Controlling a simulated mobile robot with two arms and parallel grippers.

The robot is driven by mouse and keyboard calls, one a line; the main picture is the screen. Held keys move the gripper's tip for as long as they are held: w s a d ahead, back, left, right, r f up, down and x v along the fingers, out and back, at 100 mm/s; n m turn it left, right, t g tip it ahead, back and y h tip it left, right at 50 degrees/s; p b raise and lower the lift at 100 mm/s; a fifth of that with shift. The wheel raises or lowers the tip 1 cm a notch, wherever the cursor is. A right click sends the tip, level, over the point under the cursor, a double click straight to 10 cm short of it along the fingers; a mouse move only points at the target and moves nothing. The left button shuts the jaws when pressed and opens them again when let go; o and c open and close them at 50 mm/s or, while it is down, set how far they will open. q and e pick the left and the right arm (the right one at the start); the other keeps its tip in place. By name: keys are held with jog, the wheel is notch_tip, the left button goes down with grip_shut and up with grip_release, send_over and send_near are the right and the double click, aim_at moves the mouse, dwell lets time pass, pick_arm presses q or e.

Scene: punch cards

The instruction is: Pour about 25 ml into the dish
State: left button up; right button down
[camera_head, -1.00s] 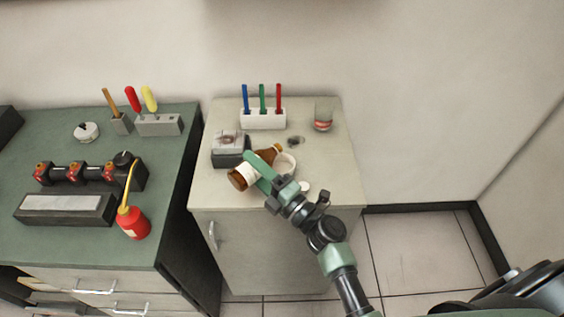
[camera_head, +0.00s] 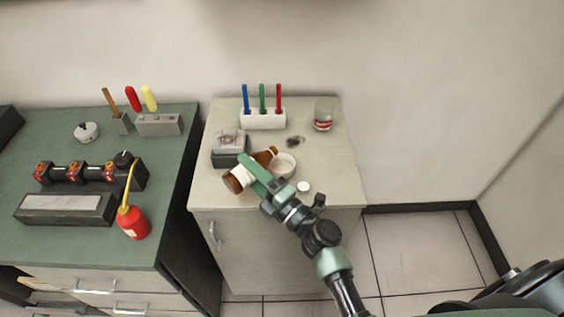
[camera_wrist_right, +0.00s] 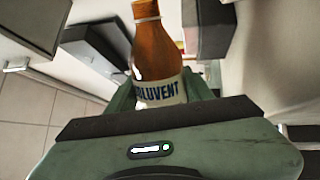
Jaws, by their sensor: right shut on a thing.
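My right gripper (camera_head: 257,170) is shut on a brown bottle (camera_head: 237,182) with a white label. The bottle is tilted, its base to the lower left and its neck to the upper right. In the right wrist view, the bottle (camera_wrist_right: 157,50) stands between the fingers, and its label shows letters ending in "LUVENT". The round whitish dish (camera_head: 288,160) sits on the light cabinet top, right beside the bottle's neck and partly behind the gripper. I cannot tell whether the mouth is over the dish or whether any liquid flows. My left gripper is not in view.
A small white cap-like disc (camera_head: 303,187) lies right of the gripper. A grey box-like device (camera_head: 229,150) stands left of the bottle. Behind are a white rack (camera_head: 263,119) with coloured sticks, a glass (camera_head: 323,117) and a small dark item (camera_head: 296,141). The cabinet's right side is clear.

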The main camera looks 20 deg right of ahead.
dwell(0.3)
jog(key=n+b, duration=0.1)
jog(key=f+n+b, duration=0.1)
jog(key=b, duration=0.1)
jog(key=n+y+b, duration=0.1)
jog(key=b, duration=0.1)
jog(key=shift+d+f+n, duration=0.25)
jog(key=shift+f+n, duration=0.05)
jog(key=shift+w+d+r+n+g+p, duration=0.15)
jog(key=shift+r+n+g+p, duration=0.15)
jog(key=shift+r+n+p, duration=0.2)
jog(key=shift+d+r+n+g+y, duration=0.15)
jog(key=shift+r+n+g+y, duration=0.15)
jog(key=shift+n, duration=0.6)
jog(key=shift+w+d+f+n, duration=0.1)
jog(key=shift+w+n, duration=0.05)
jog(key=shift+n, duration=0.15)
